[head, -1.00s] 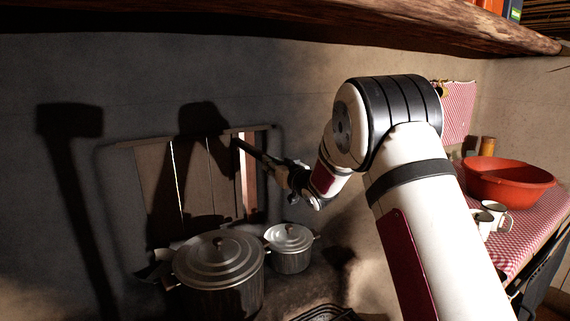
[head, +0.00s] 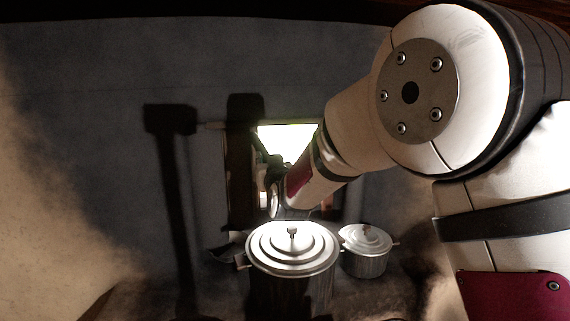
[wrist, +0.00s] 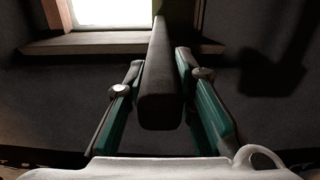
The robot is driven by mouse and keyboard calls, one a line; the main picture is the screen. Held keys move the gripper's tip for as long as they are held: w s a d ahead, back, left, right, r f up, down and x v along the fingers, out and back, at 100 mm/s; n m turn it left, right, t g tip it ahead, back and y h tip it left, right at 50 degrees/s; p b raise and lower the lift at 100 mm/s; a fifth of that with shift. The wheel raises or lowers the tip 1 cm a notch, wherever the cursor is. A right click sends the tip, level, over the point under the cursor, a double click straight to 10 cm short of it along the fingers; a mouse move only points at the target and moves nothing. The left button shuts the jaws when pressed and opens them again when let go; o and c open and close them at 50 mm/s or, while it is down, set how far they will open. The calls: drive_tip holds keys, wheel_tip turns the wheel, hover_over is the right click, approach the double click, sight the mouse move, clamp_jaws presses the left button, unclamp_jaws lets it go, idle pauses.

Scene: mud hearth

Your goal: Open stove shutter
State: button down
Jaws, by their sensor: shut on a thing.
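The stove shutter (head: 240,175) shows in the head view as a dark upright panel at the left of a bright window opening (head: 287,138). My gripper (head: 270,163) is at the opening's left side, against the dark shutter area. In the wrist view my gripper (wrist: 159,62) has its two green-padded fingers closed on either side of a long dark bar (wrist: 160,95). The bar runs from the window frame toward the camera. I cannot tell whether it is the shutter's handle or its edge. My arm hides the right part of the opening.
A large lidded pot (head: 291,255) stands right below my gripper. A wooden sill (wrist: 95,43) runs under the bright opening. Bare grey wall (head: 75,110) lies to the left.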

drive_tip(key=shift+s+a, duration=0.1)
drive_tip(key=shift+a, duration=0.3)
drive_tip(key=c, duration=1.4)
unclamp_jaws()
drive_tip(key=shift+o, duration=0.2)
drive_tip(key=shift+s, duration=0.1)
drive_tip(key=v, duration=1.1)
drive_tip(key=shift+s, duration=0.35)
drive_tip(key=shift+d+r, duration=0.1)
drive_tip(key=shift+d, duration=0.1)
